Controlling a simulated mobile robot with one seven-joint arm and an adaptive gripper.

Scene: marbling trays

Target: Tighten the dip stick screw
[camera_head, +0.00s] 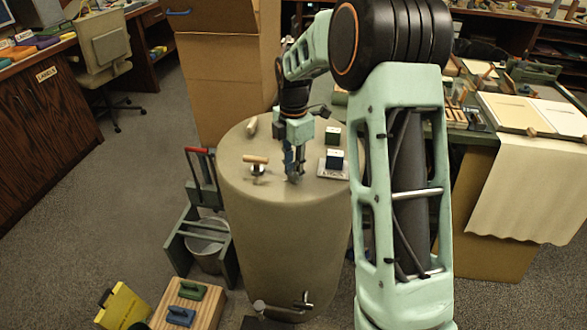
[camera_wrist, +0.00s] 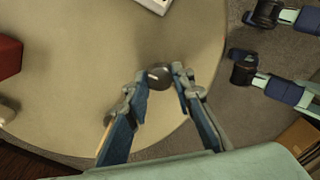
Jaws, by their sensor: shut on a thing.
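The dip stick screw shows in the wrist view as a small dark round knob (camera_wrist: 159,76) with a pale mark on its top. It is at the top of the big beige drum (camera_head: 283,240), near the rim. My gripper (camera_wrist: 160,78) has one fingertip on each side of the knob and is shut on it. In the head view my gripper (camera_head: 293,177) points down at the drum top, and its fingers hide the knob. The threads and the stick below are hidden, so how tight the screw is cannot be seen.
On the drum top, a wooden-handled fitting (camera_head: 256,160) stands left of my gripper.

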